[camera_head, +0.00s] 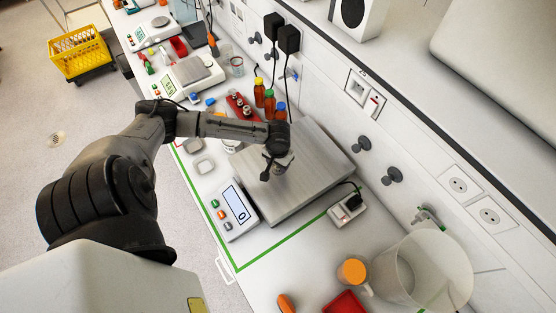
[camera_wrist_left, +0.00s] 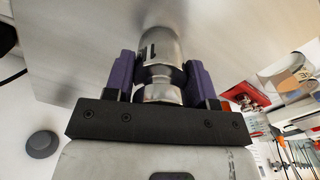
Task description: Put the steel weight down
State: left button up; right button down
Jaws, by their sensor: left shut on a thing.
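The steel weight (camera_wrist_left: 160,50) is a shiny metal cylinder with a narrow neck and a dark mark on its side. My left gripper (camera_wrist_left: 160,78) is shut on it, with a purple finger on each side of the neck. In the head view my left gripper (camera_head: 276,168) is over the steel plate of the large balance (camera_head: 312,180), and the arm partly hides the weight. In the wrist view the weight's far end is close to the plate; I cannot tell whether it touches. The balance display (camera_head: 236,204) is lit. My right gripper is not in view.
Amber bottles with coloured caps (camera_head: 265,97) and a red rack (camera_head: 240,106) stand behind the plate. Green tape borders the area.

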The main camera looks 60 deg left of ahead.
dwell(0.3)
pick_arm(q)
jog(key=o, duration=0.7)
jog(key=shift+f, duration=0.15)
jog(key=o, duration=0.4)
jog(key=shift+c, duration=0.2)
notch_tip(320, 180, up, 12)
jog(key=shift+f+b, duration=0.15)
jog(key=shift+b, duration=0.2)
jog(key=s+d+f+m+t+h, duration=0.1)
jog(key=s+d+f+m, duration=0.2)
jog(key=d, duration=0.4)
jog(key=s+d+f+m, duration=0.2)
jog(key=d+f, duration=0.2)
jog(key=d, duration=0.2)
jog(key=s+d+m+t, duration=0.2)
jog(key=s+d, duration=0.5)
jog(key=s, duration=0.2)
jog(key=shift+s+d+r+m+t+y, duration=0.25)
jog(key=shift+s+r+m+t+y, duration=0.05)
jog(key=shift+s+r+m+y, duration=0.1)
